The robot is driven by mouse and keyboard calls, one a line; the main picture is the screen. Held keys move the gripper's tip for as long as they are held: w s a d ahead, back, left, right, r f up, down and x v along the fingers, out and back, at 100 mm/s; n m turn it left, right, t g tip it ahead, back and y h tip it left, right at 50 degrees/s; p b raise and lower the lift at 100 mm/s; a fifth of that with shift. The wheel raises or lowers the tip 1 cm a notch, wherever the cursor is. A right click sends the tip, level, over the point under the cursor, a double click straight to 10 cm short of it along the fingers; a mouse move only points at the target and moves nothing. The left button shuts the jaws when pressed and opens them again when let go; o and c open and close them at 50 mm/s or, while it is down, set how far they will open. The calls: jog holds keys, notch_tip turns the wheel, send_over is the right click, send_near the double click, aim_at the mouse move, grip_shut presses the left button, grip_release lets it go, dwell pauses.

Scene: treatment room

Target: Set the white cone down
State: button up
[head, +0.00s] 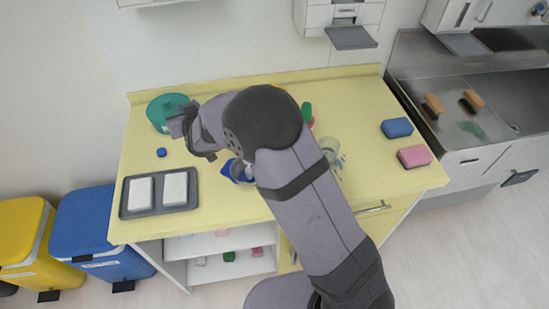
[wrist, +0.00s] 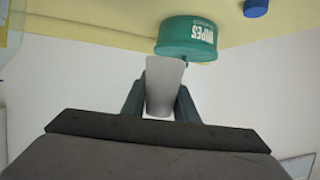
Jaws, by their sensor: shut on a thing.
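The white cone (wrist: 163,85) stands out between the two fingers of my gripper (wrist: 160,105) in the wrist view, and the jaws are shut on it. It looks pale grey there, with its wider end away from the palm. In the head view my gripper (head: 180,126) is at the left back of the yellow counter (head: 290,180), in front of the green wipes tub (head: 166,108). I cannot make out the cone in the head view. The tub also shows just beyond the cone in the wrist view (wrist: 186,38); I cannot tell whether they touch.
A small blue cap (head: 161,152) lies near the tub. A dark tray (head: 158,208) with two white blocks is at the front left. A blue container (head: 238,171) and a clear glass (head: 330,147) stand near my arm. Blue (head: 397,127) and pink (head: 414,156) sponges lie right.

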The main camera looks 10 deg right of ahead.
jog(key=s+d+m+g+h, duration=0.1)
jog(key=s+d+m+h, duration=0.3)
jog(key=d, duration=0.5)
jog(key=s+d+m+h, duration=0.2)
jog(key=d+m+h, duration=0.3)
jog(key=d, duration=0.4)
jog(key=s+d+m+g+h, duration=0.7)
jog(key=s+d, duration=0.7)
jog(key=s, duration=0.1)
jog(key=shift+w+a+f+p, duration=0.1)
jog(key=shift+f+p, duration=0.15)
jog(key=shift+f, duration=1.5)
jog(key=shift+w+d+f+p, duration=0.1)
jog(key=shift+f+p, duration=0.15)
jog(key=shift+f, duration=1.5)
jog(key=shift+w+a+f+p, duration=0.1)
jog(key=shift+f+p, duration=0.15)
jog(key=shift+f, duration=1.5)
jog(key=shift+f, duration=0.1)
jog(key=shift+f, duration=0.1)
jog(key=o, duration=1)
